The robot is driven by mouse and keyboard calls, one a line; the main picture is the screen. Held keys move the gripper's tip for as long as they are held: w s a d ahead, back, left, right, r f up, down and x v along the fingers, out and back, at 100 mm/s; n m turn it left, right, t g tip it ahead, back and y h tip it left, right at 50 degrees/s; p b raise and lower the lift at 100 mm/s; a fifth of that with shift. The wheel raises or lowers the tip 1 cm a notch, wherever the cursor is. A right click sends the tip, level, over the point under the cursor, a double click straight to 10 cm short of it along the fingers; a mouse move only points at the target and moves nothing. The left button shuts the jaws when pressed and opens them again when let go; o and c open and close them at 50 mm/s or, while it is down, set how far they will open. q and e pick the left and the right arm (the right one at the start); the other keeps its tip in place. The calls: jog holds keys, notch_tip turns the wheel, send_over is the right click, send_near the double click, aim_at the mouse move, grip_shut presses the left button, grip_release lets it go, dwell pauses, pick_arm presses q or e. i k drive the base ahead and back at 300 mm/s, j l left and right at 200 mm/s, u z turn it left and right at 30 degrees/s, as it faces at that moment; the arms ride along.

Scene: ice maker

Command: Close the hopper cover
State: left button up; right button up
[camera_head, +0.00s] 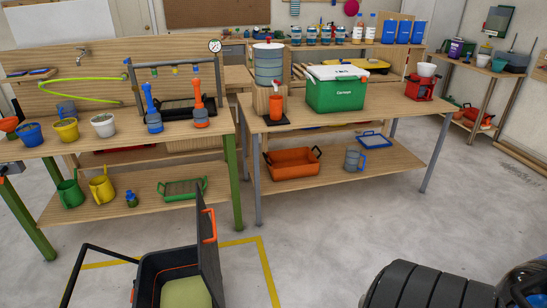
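A dark open-topped bin, which looks like the hopper (148,272), stands on the floor at the bottom centre-left, cut off by the lower edge. Its cover (208,250) appears to be the dark panel standing nearly upright at its right side, open, with an orange handle (209,226) on it. A yellow-green mass (186,294) shows inside the bin. A black bar frame (100,250) is on its left side.
Wooden benches (400,108) with tools and a green cooler (336,90) stand behind the bin. A black ribbed cylindrical object (428,288) fills the bottom right, beside a dark blue object (522,286). Bare floor (330,235) lies between it and the bin.

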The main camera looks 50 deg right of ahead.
aim_at(210, 266)
jog(key=k+l+z, duration=0.1)
jog(key=l+z, duration=0.6)
jog(key=k+j, duration=0.05)
